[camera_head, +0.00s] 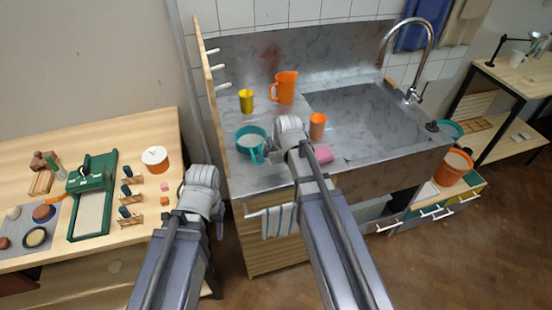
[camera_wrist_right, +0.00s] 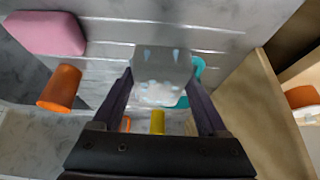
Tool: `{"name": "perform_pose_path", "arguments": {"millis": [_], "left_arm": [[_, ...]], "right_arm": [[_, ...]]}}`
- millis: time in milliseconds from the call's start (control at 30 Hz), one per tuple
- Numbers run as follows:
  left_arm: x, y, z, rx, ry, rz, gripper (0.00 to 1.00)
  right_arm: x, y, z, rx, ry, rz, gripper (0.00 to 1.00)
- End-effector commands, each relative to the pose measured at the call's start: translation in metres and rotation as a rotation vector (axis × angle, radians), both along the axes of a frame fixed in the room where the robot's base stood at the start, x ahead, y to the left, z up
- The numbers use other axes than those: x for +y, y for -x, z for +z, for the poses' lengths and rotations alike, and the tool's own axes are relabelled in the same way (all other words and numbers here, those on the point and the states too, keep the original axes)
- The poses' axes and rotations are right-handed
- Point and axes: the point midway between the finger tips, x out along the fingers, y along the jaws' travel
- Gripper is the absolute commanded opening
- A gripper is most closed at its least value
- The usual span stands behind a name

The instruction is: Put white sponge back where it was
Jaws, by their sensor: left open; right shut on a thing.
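In the right wrist view a whitish-grey block, which looks like the white sponge (camera_wrist_right: 160,75), sits between the fingers of my right gripper (camera_wrist_right: 158,88). The gripper is shut on it. In the head view my right gripper (camera_head: 272,148) is over the counter, just right of the teal bowl; the sponge is hidden there. A pink sponge (camera_head: 323,154) lies on the counter's front part, right of my right arm; it also shows in the right wrist view (camera_wrist_right: 45,33). My left gripper (camera_head: 218,228) is open, between table and sink unit, its fingers mostly hidden by its wrist.
A teal bowl (camera_head: 247,134), yellow cup (camera_head: 246,101), orange jug (camera_head: 286,88) and orange cup (camera_head: 317,126) stand on the drainboard (camera_head: 270,175). A wooden panel with pegs (camera_head: 212,110) borders it on the left. The sink basin (camera_head: 375,115) is empty.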

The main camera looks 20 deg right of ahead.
Motion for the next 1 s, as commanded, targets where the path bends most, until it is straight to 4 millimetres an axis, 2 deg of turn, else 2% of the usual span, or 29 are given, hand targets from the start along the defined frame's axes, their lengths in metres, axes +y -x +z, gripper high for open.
{"name": "perform_pose_path", "arguments": {"millis": [33,300,867,900,1000], "left_arm": [[0.000,0.000,-0.009,0.000,0.000,0.000,0.50],[0.000,0.000,-0.007,0.000,0.000,0.000,0.50],[0.000,0.000,-0.019,0.000,0.000,0.000,0.50],[0.000,0.000,-0.019,0.000,0.000,0.000,0.50],[0.000,0.000,-0.019,0.000,0.000,0.000,0.50]], "right_arm": [[0.000,0.000,-0.009,0.000,0.000,0.000,0.00],[0.000,0.000,-0.007,0.000,0.000,0.000,0.00],[0.000,0.000,-0.019,0.000,0.000,0.000,0.00],[0.000,0.000,-0.019,0.000,0.000,0.000,0.80],[0.000,0.000,-0.019,0.000,0.000,0.000,0.92]]}}
